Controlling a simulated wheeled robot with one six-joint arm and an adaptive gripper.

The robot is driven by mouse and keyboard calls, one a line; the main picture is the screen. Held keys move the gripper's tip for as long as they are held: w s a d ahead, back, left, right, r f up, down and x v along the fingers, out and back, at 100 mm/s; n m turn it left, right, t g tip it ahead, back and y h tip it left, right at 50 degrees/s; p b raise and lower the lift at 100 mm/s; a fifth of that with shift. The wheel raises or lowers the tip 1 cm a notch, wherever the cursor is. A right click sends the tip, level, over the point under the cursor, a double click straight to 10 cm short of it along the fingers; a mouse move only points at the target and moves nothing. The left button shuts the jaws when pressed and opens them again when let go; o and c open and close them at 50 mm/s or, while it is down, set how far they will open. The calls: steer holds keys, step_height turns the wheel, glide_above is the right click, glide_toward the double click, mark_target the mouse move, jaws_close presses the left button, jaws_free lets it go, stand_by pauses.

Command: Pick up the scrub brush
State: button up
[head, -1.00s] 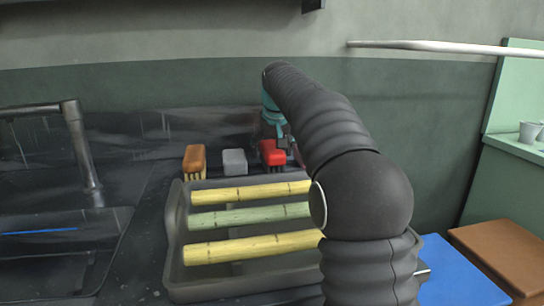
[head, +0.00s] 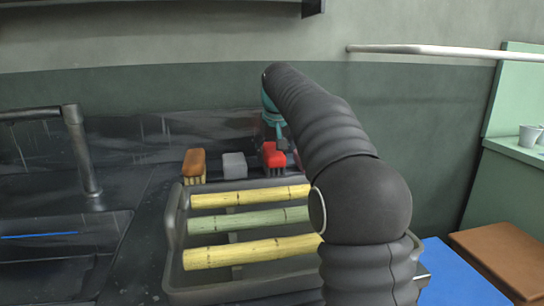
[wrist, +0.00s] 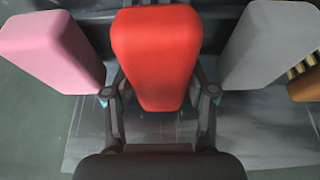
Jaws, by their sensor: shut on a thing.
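In the wrist view the red brush (wrist: 157,50) fills the space between my fingers. My gripper (wrist: 158,92) is shut on its sides. A brown brush (head: 194,163) with pale yellow bristles stands farther left; it shows at the right edge of the wrist view (wrist: 307,86). In the head view my arm hides most of the gripper.
A grey block (head: 235,165) stands left of the red brush. A pink block (wrist: 48,45) is close on the other side. A grey tray (head: 174,225) with cane pieces (head: 250,216) lies in front. A tap (head: 82,150) stands at left, a blue board (head: 450,275) at right.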

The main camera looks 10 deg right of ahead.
mark_target(273, 147)
steer(key=r, duration=0.4)
steer(key=shift+s+d+r+p, duration=0.2)
steer(key=shift+d+r+p, duration=0.05)
steer(key=shift+p, duration=0.1)
steer(key=s+d+r, duration=0.6)
steer(key=s+d, duration=0.1)
steer(key=s, duration=0.1)
steer(key=shift+d+r, duration=0.2)
steer(key=shift+d, duration=0.1)
steer(key=o, duration=0.7)
steer(key=c, duration=0.4)
steer(key=shift+c, duration=0.2)
